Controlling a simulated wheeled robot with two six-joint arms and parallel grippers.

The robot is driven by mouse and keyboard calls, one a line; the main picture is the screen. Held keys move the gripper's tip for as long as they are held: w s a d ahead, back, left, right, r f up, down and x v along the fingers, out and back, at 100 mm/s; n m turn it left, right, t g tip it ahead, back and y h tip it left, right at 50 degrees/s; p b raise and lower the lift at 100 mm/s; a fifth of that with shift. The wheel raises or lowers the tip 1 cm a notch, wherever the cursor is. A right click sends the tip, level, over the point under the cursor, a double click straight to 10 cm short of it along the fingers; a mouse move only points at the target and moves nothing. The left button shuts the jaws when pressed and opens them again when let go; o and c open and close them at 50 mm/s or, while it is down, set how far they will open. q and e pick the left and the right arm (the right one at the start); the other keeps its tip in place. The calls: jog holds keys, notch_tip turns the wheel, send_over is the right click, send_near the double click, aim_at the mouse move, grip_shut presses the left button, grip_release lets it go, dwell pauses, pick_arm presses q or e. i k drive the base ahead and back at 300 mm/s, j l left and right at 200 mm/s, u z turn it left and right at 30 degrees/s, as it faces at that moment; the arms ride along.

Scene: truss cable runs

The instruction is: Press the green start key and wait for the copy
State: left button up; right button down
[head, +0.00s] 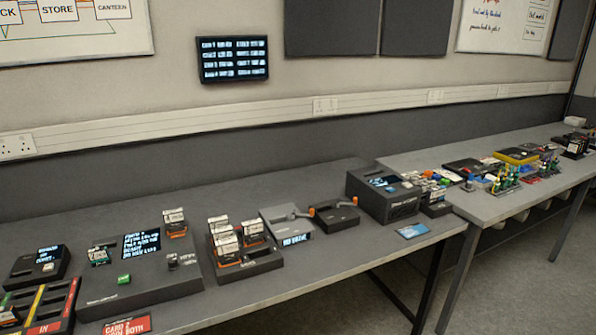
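A small green key (124,279) sits on the front part of a wide dark grey console (160,283) at the left of the near table. The console's small screen (141,244) shows several lines of pale text, too small to read. A green-edged card (99,256) stands at the console's left and an orange-edged card (174,226) at its back right. Neither of my grippers is in view, and nothing touches the green key.
A rack of orange cards (247,264) stands right of the console. A dark box (388,204) stands at the table's right. A red sign (127,326) lies at the front edge. A wall screen (232,60) hangs above. Bare tabletop (340,253) shows front right.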

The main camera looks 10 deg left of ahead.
aim_at(124, 279)
jog(key=u, duration=1.25)
